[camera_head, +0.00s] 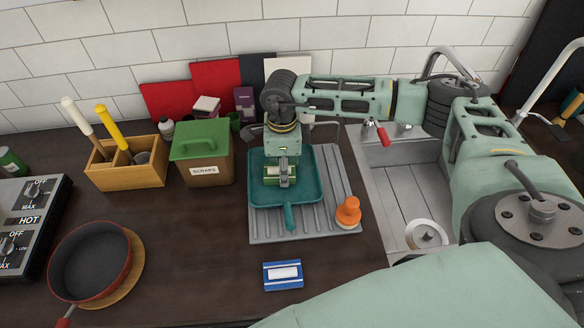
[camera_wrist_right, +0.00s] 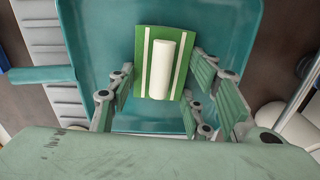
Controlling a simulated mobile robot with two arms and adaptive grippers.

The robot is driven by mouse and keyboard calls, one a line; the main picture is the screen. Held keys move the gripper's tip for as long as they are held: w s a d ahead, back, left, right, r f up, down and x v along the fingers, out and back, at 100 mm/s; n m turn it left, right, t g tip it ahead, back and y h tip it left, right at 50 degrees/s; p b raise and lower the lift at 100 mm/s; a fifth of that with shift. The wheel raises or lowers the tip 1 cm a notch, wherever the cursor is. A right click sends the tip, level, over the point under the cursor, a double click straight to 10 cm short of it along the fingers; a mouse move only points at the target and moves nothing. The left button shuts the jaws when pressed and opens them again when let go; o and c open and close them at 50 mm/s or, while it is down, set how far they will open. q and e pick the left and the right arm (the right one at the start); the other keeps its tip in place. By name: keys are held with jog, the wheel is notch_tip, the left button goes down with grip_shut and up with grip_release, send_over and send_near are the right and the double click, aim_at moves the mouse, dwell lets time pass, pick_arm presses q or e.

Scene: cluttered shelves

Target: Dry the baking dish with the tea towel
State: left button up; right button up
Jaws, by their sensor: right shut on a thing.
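The teal baking dish (camera_head: 312,192), square with a handle toward the front, lies on the grey ribbed drainer. It also fills much of the right wrist view (camera_wrist_right: 95,30). My right gripper (camera_head: 281,176) points down over the dish and is shut on a green towel with white stripes and a white roll in its middle (camera_wrist_right: 175,50). The towel is over the dish floor; I cannot tell whether it touches. A similar blue towel with white stripes (camera_head: 283,275) lies on the counter in front of the drainer. My left gripper is not in view.
An orange-handled brush (camera_head: 348,211) stands on the drainer's right part (camera_head: 328,222). The sink (camera_head: 395,195) is to the right. A green-lidded scraps bin (camera_head: 205,168), a wooden utensil box (camera_head: 125,175) and a red pan (camera_head: 90,262) are left. The counter between pan and blue towel is clear.

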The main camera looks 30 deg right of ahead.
jog(key=shift+w+a, duration=0.15)
jog(key=shift+a, duration=0.3)
jog(key=shift+d+r+p, duration=0.1)
jog(key=shift+r+p, duration=1.8)
jog(key=shift+r, duration=1.65)
